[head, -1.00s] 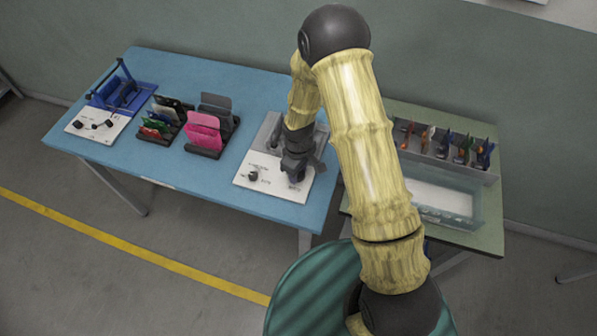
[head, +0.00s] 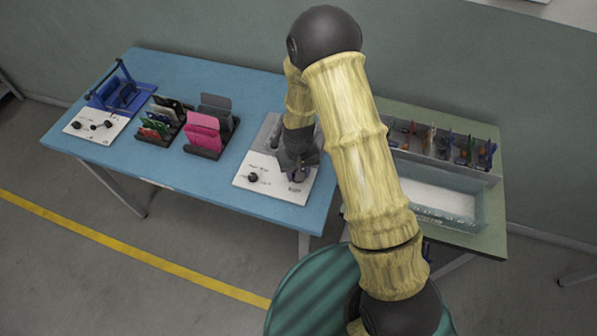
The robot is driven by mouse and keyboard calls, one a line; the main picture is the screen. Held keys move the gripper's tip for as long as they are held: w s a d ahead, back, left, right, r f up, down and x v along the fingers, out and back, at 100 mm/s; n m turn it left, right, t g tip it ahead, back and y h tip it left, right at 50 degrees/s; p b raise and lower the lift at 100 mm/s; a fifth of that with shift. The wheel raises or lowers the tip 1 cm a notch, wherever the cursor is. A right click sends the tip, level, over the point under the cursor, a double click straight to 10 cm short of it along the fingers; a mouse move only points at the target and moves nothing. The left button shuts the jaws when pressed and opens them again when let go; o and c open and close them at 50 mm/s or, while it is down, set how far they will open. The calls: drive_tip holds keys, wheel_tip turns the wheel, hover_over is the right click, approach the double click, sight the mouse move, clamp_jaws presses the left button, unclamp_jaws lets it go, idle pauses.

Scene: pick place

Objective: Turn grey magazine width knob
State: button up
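The grey magazine (head: 264,131) stands at the right end of the blue table, mostly hidden behind my arm and gripper. Its white front panel (head: 270,187) carries printed labels and a dark knob (head: 252,177) at the left. A second small dark knob (head: 298,177) shows at the right of the panel, partly covered by my gripper. My gripper (head: 297,168) points down over that right knob. I cannot tell whether it touches the knob, nor whether its fingers are open or shut. The labels are too small to read.
On the blue table (head: 200,75), a blue magazine (head: 122,95) with its own white knob panel (head: 93,125) stands at the far left. Racks with coloured plates (head: 203,130) stand between. A green table (head: 480,225) at the right holds a grey bin (head: 410,205) and several tools.

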drive_tip(key=shift+w, duration=0.1)
idle(0.3)
drive_tip(key=o, duration=1)
wheel_tip(320, 180, up, 18)
drive_tip(key=shift+f+b, duration=0.25)
drive_tip(key=shift+b, duration=0.15)
drive_tip(key=shift+d, duration=0.1)
